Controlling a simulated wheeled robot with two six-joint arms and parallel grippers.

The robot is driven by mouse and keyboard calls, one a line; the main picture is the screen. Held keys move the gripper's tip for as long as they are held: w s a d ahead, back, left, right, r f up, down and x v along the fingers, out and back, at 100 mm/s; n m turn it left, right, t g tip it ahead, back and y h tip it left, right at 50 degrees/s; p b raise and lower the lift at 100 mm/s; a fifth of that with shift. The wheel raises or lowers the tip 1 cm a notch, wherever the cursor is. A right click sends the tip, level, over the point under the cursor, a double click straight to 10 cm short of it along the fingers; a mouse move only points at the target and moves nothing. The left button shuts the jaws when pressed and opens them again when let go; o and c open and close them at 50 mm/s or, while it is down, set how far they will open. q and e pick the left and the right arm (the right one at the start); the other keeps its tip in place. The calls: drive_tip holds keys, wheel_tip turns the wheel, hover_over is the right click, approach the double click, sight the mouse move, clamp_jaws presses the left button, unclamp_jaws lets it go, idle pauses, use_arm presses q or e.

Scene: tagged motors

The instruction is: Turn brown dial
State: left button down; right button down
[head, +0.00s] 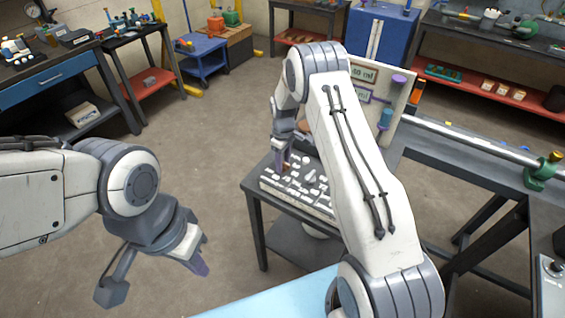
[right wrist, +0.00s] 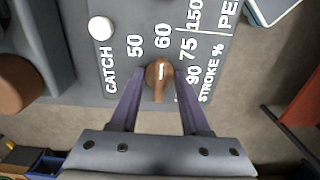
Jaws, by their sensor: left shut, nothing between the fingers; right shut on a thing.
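The brown dial (right wrist: 160,73) sits on a grey panel (right wrist: 118,60) in the right wrist view. It has a short white mark and printed numbers 50, 60, 75 and 90 around it, with "STROKE %" beside them. My right gripper (right wrist: 158,80) is shut on the dial, one purple finger on each side. In the head view my right gripper (head: 284,167) reaches down to the near left part of the panel, and the dial is mostly hidden there. My left gripper (head: 202,262) is shut and empty, over the floor left of the table.
A white round button (right wrist: 100,28) and a larger brown round part (right wrist: 18,82) lie near the dial. An upright board (head: 398,85) with labels and purple and blue parts stands behind the panel. A pale blue surface (head: 270,298) is at the front. Open floor lies left of the table.

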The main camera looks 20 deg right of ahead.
drive_tip(key=shift+m, duration=0.3)
drive_tip(key=m+b, duration=0.2)
drive_tip(key=m, duration=0.1)
drive_tip(key=shift+f, duration=0.1)
drive_tip(key=shift+m+b, duration=0.7)
drive_tip(key=shift+m, duration=1.7)
drive_tip(key=shift+c, duration=1.9)
unclamp_jaws()
drive_tip(key=shift+r, duration=0.25)
